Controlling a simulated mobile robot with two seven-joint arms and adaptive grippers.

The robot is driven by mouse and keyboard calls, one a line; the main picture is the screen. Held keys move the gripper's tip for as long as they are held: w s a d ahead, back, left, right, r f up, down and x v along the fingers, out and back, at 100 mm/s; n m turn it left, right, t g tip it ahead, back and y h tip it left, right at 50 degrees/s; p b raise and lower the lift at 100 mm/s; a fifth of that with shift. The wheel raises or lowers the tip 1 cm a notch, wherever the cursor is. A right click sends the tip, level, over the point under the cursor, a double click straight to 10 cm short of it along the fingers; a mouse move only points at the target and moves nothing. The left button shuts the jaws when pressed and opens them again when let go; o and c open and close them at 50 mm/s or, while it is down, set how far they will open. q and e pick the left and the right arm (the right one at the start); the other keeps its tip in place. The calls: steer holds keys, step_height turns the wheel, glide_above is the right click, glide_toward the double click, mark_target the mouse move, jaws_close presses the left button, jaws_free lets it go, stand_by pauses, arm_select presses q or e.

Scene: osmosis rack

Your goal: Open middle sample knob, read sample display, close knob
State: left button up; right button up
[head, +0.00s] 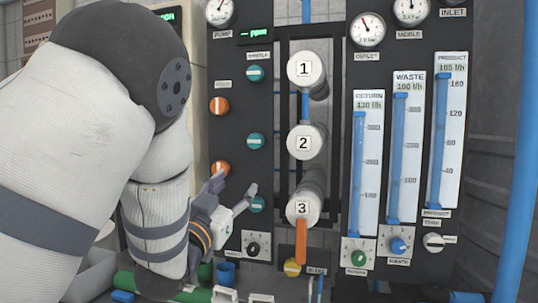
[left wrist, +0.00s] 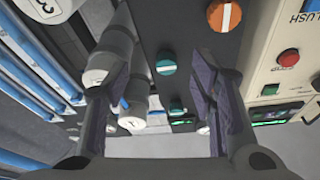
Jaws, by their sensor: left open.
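The middle teal knob (head: 256,141) is in the sample column on the dark panel, with a white mark that looks roughly horizontal. It appears to be the teal knob (left wrist: 166,67) in the left wrist view, seen between my finger pads. The sample display (head: 256,36) above the column shows green dashes and "ppm", with no number. My left gripper (head: 235,188) is open and empty, in front of the lower part of the panel, below the middle knob. Its two fingers also show in the wrist view (left wrist: 158,105). My right gripper is not in view.
Upper (head: 255,73) and lower (head: 256,203) teal knobs flank the middle one. Orange knobs (head: 219,105) and (head: 220,168) stand to the left. Numbered cylinders (head: 304,142) jut out to the right, with an orange handle (head: 301,242) below. Flow meters (head: 404,160) stand further right.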

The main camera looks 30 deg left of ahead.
arm_select(q)
steer(key=t, duration=0.1)
glide_toward(254, 142)
steer(key=x, duration=0.9)
steer(key=shift+w+r, duration=0.1)
steer(key=c, duration=1.1)
